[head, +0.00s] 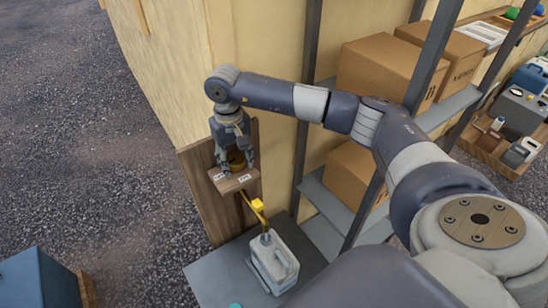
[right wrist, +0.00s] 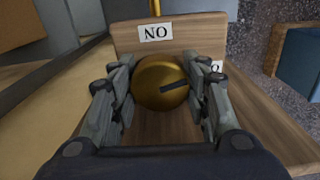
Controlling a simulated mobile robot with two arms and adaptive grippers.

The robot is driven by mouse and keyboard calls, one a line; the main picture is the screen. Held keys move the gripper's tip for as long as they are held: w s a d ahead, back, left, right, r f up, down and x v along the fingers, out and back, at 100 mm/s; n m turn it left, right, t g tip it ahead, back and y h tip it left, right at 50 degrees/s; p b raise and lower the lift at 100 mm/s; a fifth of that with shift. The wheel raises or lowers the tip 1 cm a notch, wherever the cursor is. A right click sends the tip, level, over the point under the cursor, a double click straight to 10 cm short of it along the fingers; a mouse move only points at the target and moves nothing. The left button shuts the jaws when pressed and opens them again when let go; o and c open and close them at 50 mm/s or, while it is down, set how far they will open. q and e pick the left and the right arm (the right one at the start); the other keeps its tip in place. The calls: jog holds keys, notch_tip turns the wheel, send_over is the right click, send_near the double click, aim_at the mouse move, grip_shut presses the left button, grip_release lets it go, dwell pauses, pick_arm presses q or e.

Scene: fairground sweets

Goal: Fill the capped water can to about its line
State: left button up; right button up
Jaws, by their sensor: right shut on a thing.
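A pale grey-white can (head: 280,266) stands on a grey stand at the bottom of the head view. A yellow pipe with a yellow fitting (head: 257,204) runs down towards the can's top; whether it enters the opening cannot be told. No fill line or water level can be made out. My right gripper (head: 236,158) is shut on a round brass knob (right wrist: 160,82), one finger on each side. The knob has a dark slanted mark and sits on a wooden board (right wrist: 195,28). A white label (right wrist: 156,32) and a partly hidden second label are on the board. My left gripper is not in view.
A teal thing (head: 235,305) is cut off at the bottom edge of the stand (head: 208,282). Shelves with cardboard boxes (head: 385,70) stand to the right, with dark posts (head: 432,60) near my arm. A blue box (head: 38,280) is at lower left. Gravel ground lies open at left.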

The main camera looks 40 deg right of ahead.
jog(key=shift+w+r, duration=0.15)
jog(key=m, duration=0.6)
jog(key=shift+m, duration=0.3)
jog(key=shift+r, duration=0.1)
jog(key=o, duration=0.5)
jog(key=shift+d, duration=0.1)
jog(key=shift+o, duration=0.2)
jog(key=o, duration=0.4)
jog(key=shift+c, duration=0.2)
